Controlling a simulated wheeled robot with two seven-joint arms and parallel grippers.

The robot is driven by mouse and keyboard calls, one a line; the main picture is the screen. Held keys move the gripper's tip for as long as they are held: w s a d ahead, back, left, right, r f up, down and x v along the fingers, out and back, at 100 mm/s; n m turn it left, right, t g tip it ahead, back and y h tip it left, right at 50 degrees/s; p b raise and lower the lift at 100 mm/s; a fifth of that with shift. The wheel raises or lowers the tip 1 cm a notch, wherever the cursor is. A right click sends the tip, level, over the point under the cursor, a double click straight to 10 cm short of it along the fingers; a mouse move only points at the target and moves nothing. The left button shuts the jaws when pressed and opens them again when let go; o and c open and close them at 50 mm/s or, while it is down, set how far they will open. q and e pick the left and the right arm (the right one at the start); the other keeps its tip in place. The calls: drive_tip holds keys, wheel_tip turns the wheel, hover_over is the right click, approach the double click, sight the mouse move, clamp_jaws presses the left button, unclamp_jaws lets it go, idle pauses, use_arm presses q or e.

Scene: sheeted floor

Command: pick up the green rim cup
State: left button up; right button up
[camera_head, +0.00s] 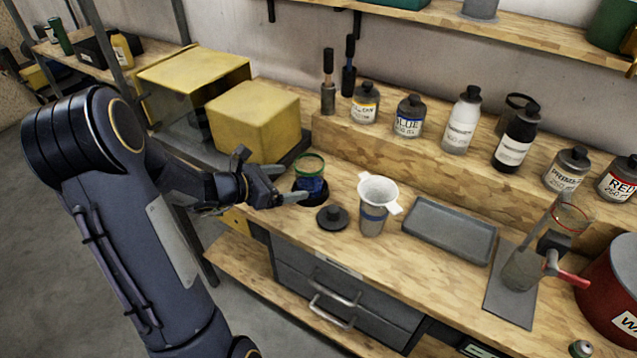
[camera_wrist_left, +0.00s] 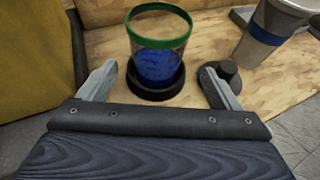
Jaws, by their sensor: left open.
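The green rim cup (camera_head: 309,172) is a clear cup with a green rim and blue contents, standing upright in a dark round base on the wooden workbench. It also shows in the left wrist view (camera_wrist_left: 158,52), near the top middle. My left gripper (camera_head: 288,178) is open beside the cup. In the left wrist view my gripper's two fingers (camera_wrist_left: 162,88) point toward the cup, one on each side, with the cup a little beyond and between them. Nothing is held. My right gripper is not in view.
A round black lid (camera_head: 333,217) and a cup with a white funnel (camera_head: 374,205) stand just right of the cup. A grey tray (camera_head: 450,230) lies further right. A yellow box (camera_head: 253,122) is close behind on the left. Paint bottles (camera_head: 409,117) line the raised shelf.

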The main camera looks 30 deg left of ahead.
sight(298, 181)
use_arm(q)
drive_tip(key=shift+w+f, duration=0.3)
drive_tip(key=shift+w, duration=0.15)
drive_tip(key=shift+x, duration=1.05)
drive_tip(key=p+x, duration=0.1)
drive_tip(key=x, duration=0.4)
drive_tip(key=shift+s+f, duration=0.1)
drive_tip(key=c, duration=1.2)
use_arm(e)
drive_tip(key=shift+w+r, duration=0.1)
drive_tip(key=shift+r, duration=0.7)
